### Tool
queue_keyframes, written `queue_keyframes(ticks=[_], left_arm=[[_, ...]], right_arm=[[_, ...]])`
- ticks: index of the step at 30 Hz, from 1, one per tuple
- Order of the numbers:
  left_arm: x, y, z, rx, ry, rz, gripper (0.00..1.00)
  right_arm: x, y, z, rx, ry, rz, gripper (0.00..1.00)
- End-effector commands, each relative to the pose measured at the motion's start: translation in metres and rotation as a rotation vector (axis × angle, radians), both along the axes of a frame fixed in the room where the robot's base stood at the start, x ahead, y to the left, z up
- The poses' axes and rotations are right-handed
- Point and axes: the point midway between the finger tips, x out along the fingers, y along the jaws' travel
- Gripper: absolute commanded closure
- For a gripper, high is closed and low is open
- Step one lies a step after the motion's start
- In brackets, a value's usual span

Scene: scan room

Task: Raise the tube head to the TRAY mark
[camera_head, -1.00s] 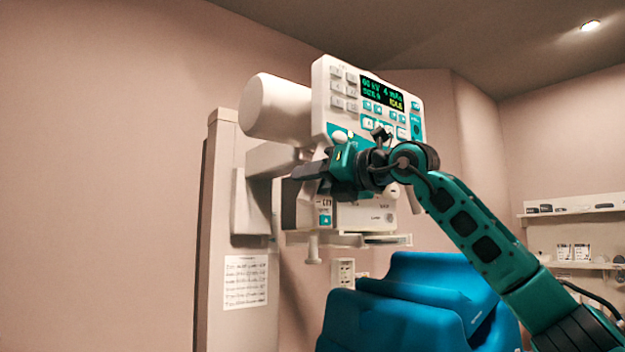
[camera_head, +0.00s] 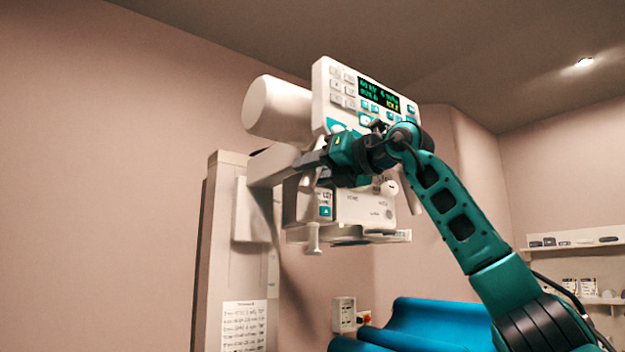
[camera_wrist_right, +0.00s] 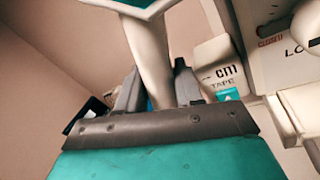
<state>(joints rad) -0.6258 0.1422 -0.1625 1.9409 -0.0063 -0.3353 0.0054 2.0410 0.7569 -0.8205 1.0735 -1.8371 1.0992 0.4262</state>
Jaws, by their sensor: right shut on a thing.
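The tube head (camera_head: 283,108) is a white cylinder with a control panel (camera_head: 372,97) on its front and a collimator box (camera_head: 362,210) below. It sits on an arm beside the pale column (camera_head: 228,255), close to the column's top. My right gripper (camera_head: 312,163) is in front of the tube head, under the panel. In the right wrist view its fingers (camera_wrist_right: 157,88) are shut on a white handle bar (camera_wrist_right: 148,52). A "cm TAPE" label (camera_wrist_right: 224,78) shows beside it. I cannot make out a TRAY mark. My left gripper is out of view.
A blue padded chair or couch (camera_head: 425,322) is below the tube head. A printed sheet (camera_head: 243,327) is on the column. A wall box (camera_head: 344,314) and shelves (camera_head: 575,248) are behind. The space above the tube head is clear.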

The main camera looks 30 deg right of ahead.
Motion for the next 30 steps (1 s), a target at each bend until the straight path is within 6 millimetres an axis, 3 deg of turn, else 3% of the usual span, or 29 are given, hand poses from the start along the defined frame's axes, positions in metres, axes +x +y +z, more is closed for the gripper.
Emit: queue_keyframes(ticks=[6,7,9,16,20,30], left_arm=[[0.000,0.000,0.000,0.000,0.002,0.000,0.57],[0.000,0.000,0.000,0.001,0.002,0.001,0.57],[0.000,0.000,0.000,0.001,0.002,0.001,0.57],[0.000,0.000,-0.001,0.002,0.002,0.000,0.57],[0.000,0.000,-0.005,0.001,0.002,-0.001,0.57],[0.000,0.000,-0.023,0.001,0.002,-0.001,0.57]], right_arm=[[0.000,0.000,-0.001,-0.001,0.002,0.000,1.00],[0.000,0.000,-0.001,-0.001,0.002,0.000,0.64],[0.000,0.000,-0.001,-0.001,0.002,0.000,0.59],[-0.001,0.000,-0.001,-0.001,0.002,0.000,0.59],[-0.011,-0.003,-0.001,-0.001,-0.001,0.000,0.59],[-0.080,-0.025,-0.002,0.000,-0.003,-0.002,0.59]])
